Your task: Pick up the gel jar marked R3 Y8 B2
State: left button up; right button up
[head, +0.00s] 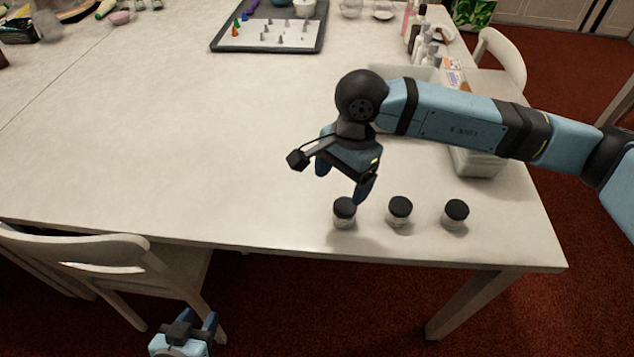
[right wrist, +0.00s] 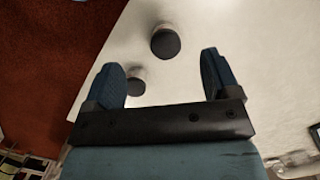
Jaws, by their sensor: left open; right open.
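Three small clear jars with black lids stand upright in a row near the table's front edge: a left jar (head: 344,213), a middle jar (head: 400,211) and a right jar (head: 455,214). No marking can be read, so I cannot tell which is R3 Y8 B2. My right gripper (head: 343,179) is open and empty, above and just behind the left jar. In the right wrist view, one dark lid (right wrist: 166,43) lies beyond the fingertips and another (right wrist: 135,87) shows between the fingers (right wrist: 163,72). My left gripper (head: 197,324) is open and empty, low in front of the table.
A translucent bin (head: 478,163) stands behind the right jar, partly behind my right arm. Bottles (head: 418,40) line the back right. A dark tray (head: 268,47) lies far back. A chair (head: 90,250) is at the front left. The table's middle left is clear.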

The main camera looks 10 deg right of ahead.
aim_at(345, 206)
jog(key=shift+t+h, duration=0.4)
jog(key=shift+h, duration=0.3)
jog(key=f, duration=0.2)
jog(key=w+d+f, duration=0.1)
jog(key=f, duration=0.1)
jog(key=w+f, duration=0.1)
jog(key=f, duration=0.2)
jog(key=shift+w+d+b, duration=0.15)
jog(key=shift+d+b, duration=0.15)
jog(key=shift+d, duration=0.1)
jog(key=shift+s+a+f+b, duration=0.15)
jog(key=shift+s+f, duration=0.1)
jog(key=shift+f, duration=1.15)
jog(key=shift+s+f+b, duration=0.15)
jog(key=shift+s+f, duration=0.05)
jog(key=shift+f, duration=1.15)
jog(key=c, duration=1)
